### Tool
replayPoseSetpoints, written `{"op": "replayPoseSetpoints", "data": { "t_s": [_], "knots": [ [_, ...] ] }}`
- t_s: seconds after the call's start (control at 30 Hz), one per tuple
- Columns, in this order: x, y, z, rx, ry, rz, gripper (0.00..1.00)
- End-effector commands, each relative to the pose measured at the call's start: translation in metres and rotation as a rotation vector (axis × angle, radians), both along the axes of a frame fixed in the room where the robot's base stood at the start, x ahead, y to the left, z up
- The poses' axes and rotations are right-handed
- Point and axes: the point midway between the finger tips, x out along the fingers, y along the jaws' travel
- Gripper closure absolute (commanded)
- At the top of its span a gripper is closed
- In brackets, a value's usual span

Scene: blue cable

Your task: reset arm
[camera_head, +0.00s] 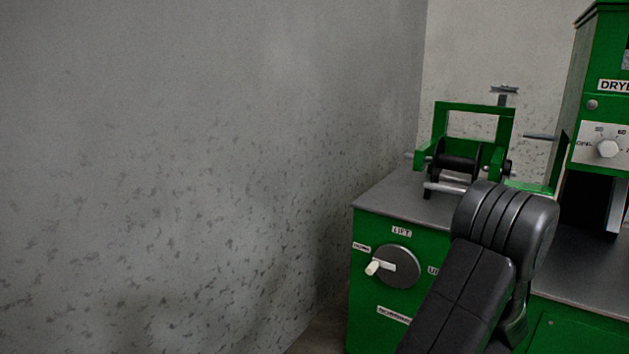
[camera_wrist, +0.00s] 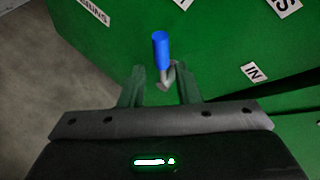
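My gripper (camera_wrist: 159,70) shows in the wrist view with its two fingers apart and a gap between them. A blue-tipped handle (camera_wrist: 161,50) on a grey metal stem (camera_wrist: 165,77) appears in line with this gap, in front of a green panel (camera_wrist: 215,40). I cannot tell how far it is from the fingers, and neither finger visibly grips it. In the head view, my dark arm crosses the lower right, and the gripper itself is hidden.
A green cabinet (camera_head: 425,233) with a round dial (camera_head: 400,266) stands at the right. A green-framed roller device (camera_head: 460,150) sits on its grey top. A green dryer unit (camera_head: 603,100) stands at the far right. A grey wall (camera_head: 200,150) fills the left.

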Motion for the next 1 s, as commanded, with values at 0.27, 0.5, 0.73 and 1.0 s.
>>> {"op": "replayPoseSetpoints", "data": {
  "t_s": [0.27, 0.5, 0.73, 1.0],
  "knots": [
    [-0.033, 0.01, 0.021, 0.001, 0.0, 0.002, 0.7],
    [0.008, -0.002, -0.009, 0.0, 0.0, 0.003, 0.7],
    [0.045, -0.012, -0.034, 0.001, 0.0, 0.001, 0.7],
    [0.072, -0.02, -0.046, 0.034, -0.021, -0.003, 0.7]
  ]
}}
